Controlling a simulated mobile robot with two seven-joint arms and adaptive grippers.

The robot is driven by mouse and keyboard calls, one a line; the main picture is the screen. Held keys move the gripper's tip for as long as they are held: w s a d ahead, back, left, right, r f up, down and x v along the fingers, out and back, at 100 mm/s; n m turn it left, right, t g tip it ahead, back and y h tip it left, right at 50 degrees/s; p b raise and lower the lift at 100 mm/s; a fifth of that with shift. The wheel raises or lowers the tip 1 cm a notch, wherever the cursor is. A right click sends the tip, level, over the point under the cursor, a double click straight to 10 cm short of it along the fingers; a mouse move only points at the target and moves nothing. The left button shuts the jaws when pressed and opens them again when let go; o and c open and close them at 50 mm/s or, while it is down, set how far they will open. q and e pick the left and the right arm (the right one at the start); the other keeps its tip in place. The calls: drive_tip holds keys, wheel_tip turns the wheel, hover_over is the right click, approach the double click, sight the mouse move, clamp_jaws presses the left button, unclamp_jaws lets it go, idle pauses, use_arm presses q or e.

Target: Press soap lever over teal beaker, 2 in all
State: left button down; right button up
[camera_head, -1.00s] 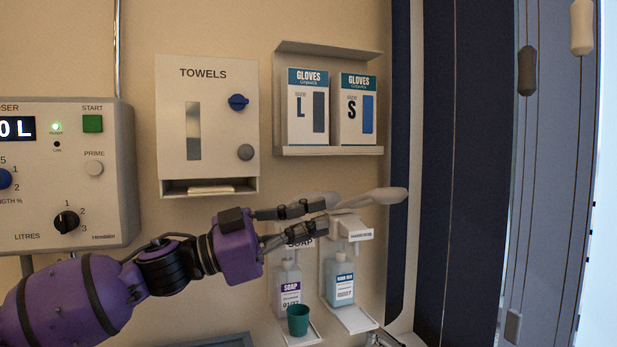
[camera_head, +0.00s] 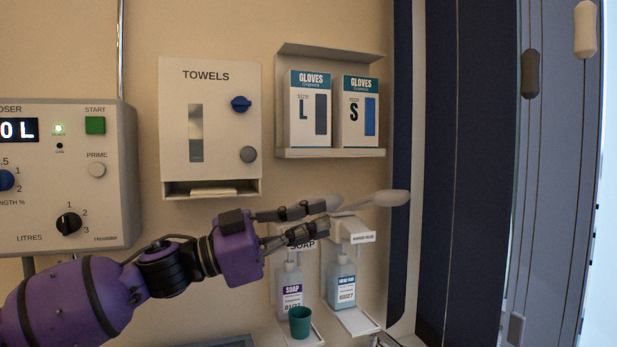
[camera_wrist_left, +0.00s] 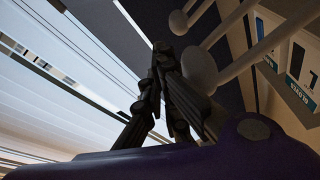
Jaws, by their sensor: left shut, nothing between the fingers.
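The teal beaker (camera_head: 300,322) stands upright on the tray under the soap bottle. My left gripper is shut and empty, with its fingertips at the soap lever; I cannot tell whether they touch it. In the left wrist view the shut fingers (camera_wrist_left: 163,62) are close to a rounded lever end (camera_wrist_left: 199,71). My right gripper is not in view.
A second dispenser with a blue-liquid bottle (camera_head: 341,283) and its own lever (camera_head: 386,198) is just to the right. A towel box (camera_head: 210,130) and a glove shelf (camera_head: 330,153) are above. A dosing panel (camera_head: 60,180) is at left, a dark curtain (camera_head: 460,180) at right.

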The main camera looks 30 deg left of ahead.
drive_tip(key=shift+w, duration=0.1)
use_arm(q)
wheel_tip(320, 180, up, 5)
drive_tip(key=p, duration=0.3)
drive_tip(key=f+p+v, duration=0.1)
drive_tip(key=v, duration=0.9)
drive_tip(key=shift+s+d, duration=0.25)
drive_tip(key=shift+d, duration=0.15)
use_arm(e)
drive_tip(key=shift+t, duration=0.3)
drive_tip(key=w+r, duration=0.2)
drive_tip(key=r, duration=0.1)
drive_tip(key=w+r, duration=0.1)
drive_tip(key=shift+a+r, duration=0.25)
use_arm(q)
drive_tip(key=shift+f, duration=0.1)
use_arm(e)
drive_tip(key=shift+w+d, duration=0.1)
